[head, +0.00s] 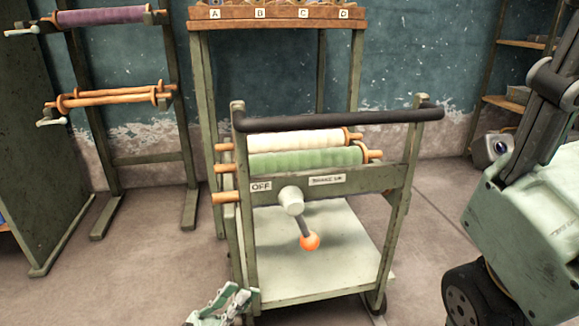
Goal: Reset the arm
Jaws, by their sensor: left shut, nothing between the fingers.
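My left gripper (228,301) shows at the bottom edge, left of centre, in front of the cart's lower left corner. Its fingers are shut and empty; its wrist is cut off by the frame. My right gripper is not in view; a large pale green and black part at the right looks like my own arm. The cart (380,178) has a lever with a white hub (291,200) and a dark rod angled down to an orange knob (310,241). An OFF label (261,186) is left of the hub. The gripper is below and left of the knob, apart from it.
The cart carries a white roll (295,141) and a green roll (305,158) under a black handle bar (335,118). A lettered table (275,24) stands behind. A rack with a purple roll (100,16) is at the left. Floor (150,270) left of the cart is clear.

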